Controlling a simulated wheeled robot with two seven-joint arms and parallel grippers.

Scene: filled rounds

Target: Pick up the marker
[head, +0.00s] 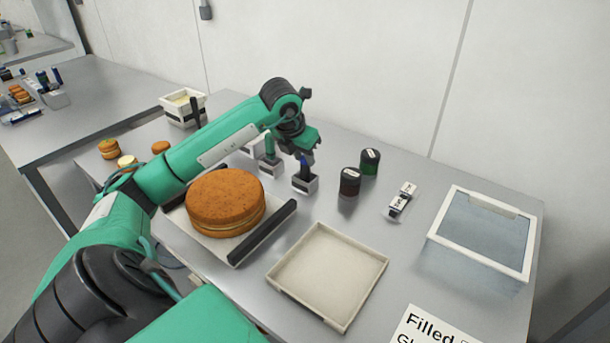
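A blue marker (304,168) stands upright in a small grey holder (305,185) near the middle of the table. A green marker (269,148) stands in a similar holder (270,168) just to its left. My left gripper (306,156) is at the top of the blue marker, pointing down. Its fingers are small and partly hidden by the wrist, so I cannot tell whether they are open, shut or touching the marker. My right gripper is not in view.
A large round filled cake (225,200) sits on a black-handled tray under my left arm. An empty beige tray (328,272) lies in front. Two dark jars (349,182) (369,161), small white blocks (402,200) and a clear white-rimmed bin (437,240) stand to the right.

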